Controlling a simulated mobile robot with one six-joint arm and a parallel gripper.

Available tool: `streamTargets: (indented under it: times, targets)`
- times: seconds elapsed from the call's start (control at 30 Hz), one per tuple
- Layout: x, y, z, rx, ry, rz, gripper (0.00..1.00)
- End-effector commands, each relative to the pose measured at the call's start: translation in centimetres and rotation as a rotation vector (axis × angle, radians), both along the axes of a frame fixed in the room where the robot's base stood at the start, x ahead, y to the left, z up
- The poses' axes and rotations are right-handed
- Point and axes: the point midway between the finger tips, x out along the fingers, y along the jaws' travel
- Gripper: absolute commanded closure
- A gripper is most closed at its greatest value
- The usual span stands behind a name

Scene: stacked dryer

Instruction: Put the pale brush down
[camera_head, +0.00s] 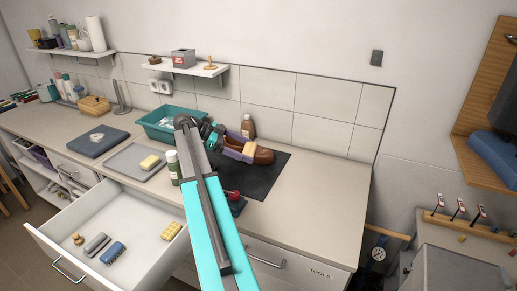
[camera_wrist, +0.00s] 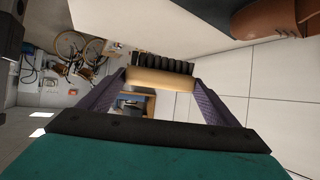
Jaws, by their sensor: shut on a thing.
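My gripper (camera_head: 240,147) is above the dark mat (camera_head: 262,178) on the counter, right by a brown shoe (camera_head: 264,156). In the wrist view my gripper (camera_wrist: 160,84) has its two purple fingers closed on the pale brush (camera_wrist: 158,79), with dark bristles facing away from the palm. In the head view the pale brush (camera_head: 249,149) is small and partly hidden by the fingers. The brown shoe also shows at the upper right of the wrist view (camera_wrist: 268,18). I cannot tell whether brush and shoe touch.
A brown bottle (camera_head: 248,127) stands behind the shoe, and a green bottle (camera_head: 174,168) left of my arm. An open drawer (camera_head: 130,215) holds brushes. The counter right of the mat is clear.

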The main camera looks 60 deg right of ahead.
Motion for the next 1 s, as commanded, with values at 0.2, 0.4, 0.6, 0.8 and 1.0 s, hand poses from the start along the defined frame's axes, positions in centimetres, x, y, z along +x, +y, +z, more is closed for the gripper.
streamTargets:
  times: [0.2,0.4,0.6,0.8,1.0]
  targets:
    - [5.6,4.4,-2.0,0.000,0.000,0.155,0.40]
    - [10.4,8.6,-3.7,0.000,0.000,0.310,0.40]
    - [14.9,13.0,-5.3,-0.001,0.000,0.484,0.40]
    - [19.1,17.9,-7.1,-0.001,0.000,0.677,0.40]
    - [23.1,23.2,-8.9,-0.001,0.001,0.896,0.40]
